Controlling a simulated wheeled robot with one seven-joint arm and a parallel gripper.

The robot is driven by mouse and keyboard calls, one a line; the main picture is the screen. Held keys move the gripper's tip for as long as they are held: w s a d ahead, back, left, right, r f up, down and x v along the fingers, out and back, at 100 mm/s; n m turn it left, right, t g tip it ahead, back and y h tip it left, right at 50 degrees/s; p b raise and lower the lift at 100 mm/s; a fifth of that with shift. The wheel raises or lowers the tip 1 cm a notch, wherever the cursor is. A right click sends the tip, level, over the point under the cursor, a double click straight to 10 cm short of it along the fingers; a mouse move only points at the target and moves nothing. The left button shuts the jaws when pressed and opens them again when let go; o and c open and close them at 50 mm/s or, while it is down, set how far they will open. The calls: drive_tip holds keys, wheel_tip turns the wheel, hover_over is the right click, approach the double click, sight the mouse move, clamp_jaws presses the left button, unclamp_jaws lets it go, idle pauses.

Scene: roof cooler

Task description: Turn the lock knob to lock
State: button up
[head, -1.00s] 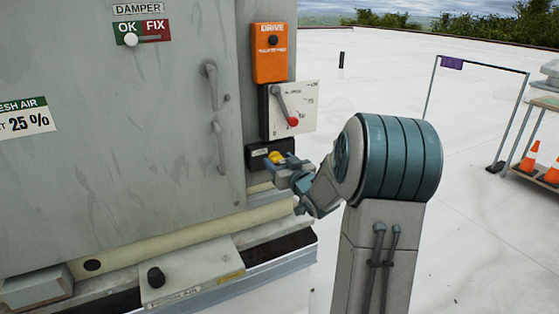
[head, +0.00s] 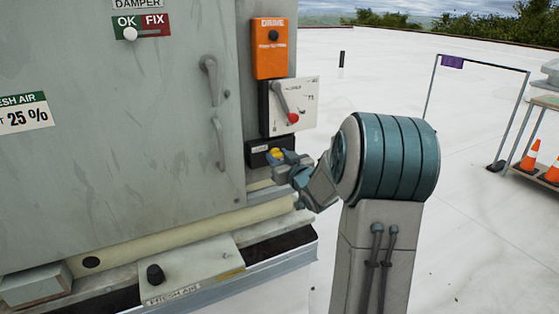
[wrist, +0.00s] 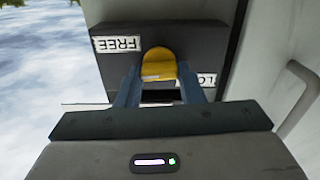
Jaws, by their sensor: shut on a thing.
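The yellow lock knob (head: 276,152) sits on a small dark box (head: 255,158) on the right edge of the grey cabinet, below the lever panel. In the wrist view the yellow knob (wrist: 158,64) is between my two blue fingers, on the dark box face (wrist: 190,42). A FREE label (wrist: 118,44) shows upside down on the left, and a partly hidden label starting "LO" (wrist: 207,80) is at the lower right. My gripper (wrist: 160,80) is shut on the knob; it also shows in the head view (head: 285,163). The fingers hide part of the knob's base.
Above the box are a panel with a red-tipped lever (head: 292,104) and an orange DRIVE box (head: 270,50). Cabinet handles (head: 213,85) stick out on the left. A ledge with a black knob (head: 155,274) is below. Open white roof lies to the right.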

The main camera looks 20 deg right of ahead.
drive_tip(key=n+b, duration=0.3)
drive_tip(key=b, duration=0.2)
drive_tip(key=shift+a+f+n+b, duration=0.1)
drive_tip(key=shift+f+n+b, duration=0.25)
drive_tip(key=shift+n, duration=0.05)
drive_tip(key=shift+a+n+b, duration=0.1)
drive_tip(key=shift+n+b, duration=6.55)
drive_tip(key=shift+n, duration=0.15)
drive_tip(key=o, duration=1)
drive_tip(key=shift+r, duration=0.1)
